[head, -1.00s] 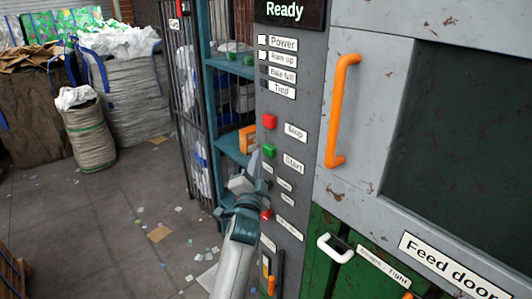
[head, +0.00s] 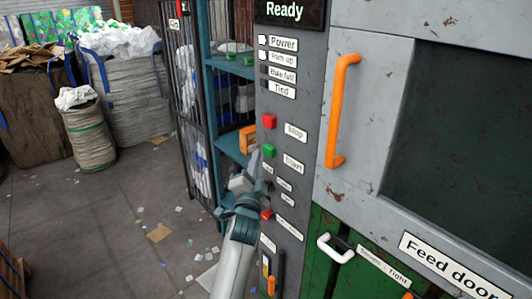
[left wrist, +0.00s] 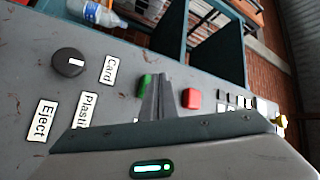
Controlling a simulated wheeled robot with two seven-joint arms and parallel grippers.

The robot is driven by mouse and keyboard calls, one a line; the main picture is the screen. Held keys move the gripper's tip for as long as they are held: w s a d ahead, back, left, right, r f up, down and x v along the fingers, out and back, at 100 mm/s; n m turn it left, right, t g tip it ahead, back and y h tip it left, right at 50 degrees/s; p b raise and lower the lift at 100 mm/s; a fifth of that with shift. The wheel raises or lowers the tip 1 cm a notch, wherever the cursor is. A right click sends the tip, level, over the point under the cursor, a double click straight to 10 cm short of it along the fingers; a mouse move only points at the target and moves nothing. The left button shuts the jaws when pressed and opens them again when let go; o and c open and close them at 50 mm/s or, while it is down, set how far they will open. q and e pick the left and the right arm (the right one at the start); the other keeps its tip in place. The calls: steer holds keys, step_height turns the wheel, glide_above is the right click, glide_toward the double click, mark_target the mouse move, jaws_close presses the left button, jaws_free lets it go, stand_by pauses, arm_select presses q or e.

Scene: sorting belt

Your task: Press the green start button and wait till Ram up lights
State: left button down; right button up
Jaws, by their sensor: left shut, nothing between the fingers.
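The green start button (head: 268,151) sits on the grey control panel, left of the "Start" label (head: 293,163). In the left wrist view the green button (left wrist: 145,82) is partly hidden behind my fingers. My left gripper (head: 254,165) is shut and empty, its tips close below and left of the button; I cannot tell whether they touch it. The fingers (left wrist: 160,98) also show pressed together in the left wrist view. The lamp squares beside "Power" (head: 262,40) and "Ram up" (head: 262,55) look white; the lower two look dark. The display (head: 288,11) reads "Ready". My right gripper is not in view.
A red stop button (head: 269,121) is just above the green one, and another red button (head: 266,214) is lower. An orange door handle (head: 342,110) juts out at right. A teal shelf (head: 232,146) stands behind the panel. Full sacks (head: 90,138) stand at left.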

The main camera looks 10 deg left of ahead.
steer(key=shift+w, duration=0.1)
arm_select(q)
steer(key=shift+w+d, duration=0.3)
steer(key=shift+w, duration=0.05)
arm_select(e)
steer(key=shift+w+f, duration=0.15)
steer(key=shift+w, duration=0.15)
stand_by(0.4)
